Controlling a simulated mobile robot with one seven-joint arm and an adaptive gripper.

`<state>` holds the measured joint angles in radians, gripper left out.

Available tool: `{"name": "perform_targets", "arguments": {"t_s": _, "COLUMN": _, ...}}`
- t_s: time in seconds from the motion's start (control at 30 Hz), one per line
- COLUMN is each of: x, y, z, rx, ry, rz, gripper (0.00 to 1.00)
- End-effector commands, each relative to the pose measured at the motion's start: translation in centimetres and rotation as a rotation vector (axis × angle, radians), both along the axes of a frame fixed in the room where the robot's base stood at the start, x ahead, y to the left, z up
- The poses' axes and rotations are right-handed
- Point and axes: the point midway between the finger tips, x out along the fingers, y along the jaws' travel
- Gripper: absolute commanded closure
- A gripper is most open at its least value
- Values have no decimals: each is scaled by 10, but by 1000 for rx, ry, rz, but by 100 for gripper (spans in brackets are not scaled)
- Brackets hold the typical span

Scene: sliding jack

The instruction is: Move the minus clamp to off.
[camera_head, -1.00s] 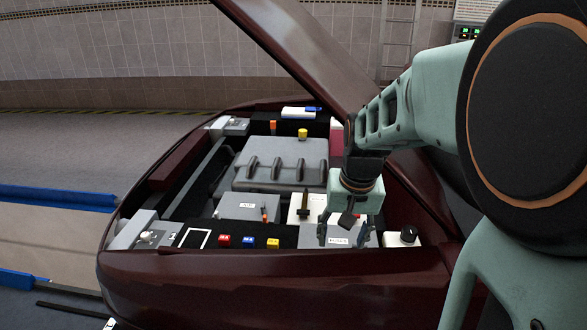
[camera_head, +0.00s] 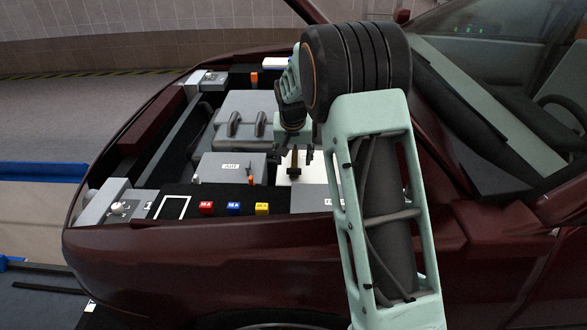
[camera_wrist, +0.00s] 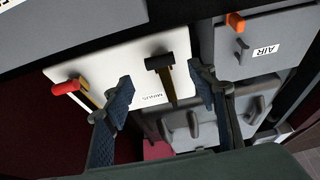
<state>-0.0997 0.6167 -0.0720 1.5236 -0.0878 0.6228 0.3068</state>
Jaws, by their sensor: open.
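The minus clamp is a black block with a dark yellowish lever (camera_wrist: 160,64) on the white battery (camera_wrist: 126,68), above an upside-down MINUS label in the wrist view. In the head view the clamp (camera_head: 294,161) stands upright on the battery (camera_head: 314,171). My gripper (camera_wrist: 163,88) is open, its two dark fingers on either side of the clamp's lever in the wrist view. No contact shows. A red-topped clamp (camera_wrist: 72,88) is left of it. In the head view my arm hides the right part of the battery, and the fingertips (camera_head: 292,154) show only partly.
The grey AIR box (camera_head: 231,168) is left of the battery and also shows in the wrist view (camera_wrist: 262,52). A ribbed grey engine cover (camera_head: 247,112) lies behind. The raised hood (camera_head: 306,10) is above.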

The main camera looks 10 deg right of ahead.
Motion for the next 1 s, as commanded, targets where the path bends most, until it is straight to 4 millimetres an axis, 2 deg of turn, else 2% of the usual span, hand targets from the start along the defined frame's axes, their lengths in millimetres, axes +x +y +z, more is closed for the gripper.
{"name": "perform_targets", "arguments": {"t_s": 0.03, "x": 3, "y": -1, "z": -12, "rx": 0, "ry": 3, "rz": 0, "gripper": 48}}
{"name": "perform_targets", "arguments": {"t_s": 0.1, "x": 9, "y": -2, "z": -25, "rx": 0, "ry": 3, "rz": 0, "gripper": 48}}
{"name": "perform_targets", "arguments": {"t_s": 0.3, "x": 19, "y": -4, "z": -50, "rx": -1, "ry": 1, "rz": 0, "gripper": 48}}
{"name": "perform_targets", "arguments": {"t_s": 0.5, "x": 24, "y": -5, "z": -59, "rx": 0, "ry": -1, "rz": 0, "gripper": 48}}
{"name": "perform_targets", "arguments": {"t_s": 0.73, "x": 24, "y": -5, "z": -59, "rx": 0, "ry": -1, "rz": 0, "gripper": 48}}
{"name": "perform_targets", "arguments": {"t_s": 1.0, "x": 24, "y": -5, "z": -59, "rx": 0, "ry": 0, "rz": 0, "gripper": 76}}
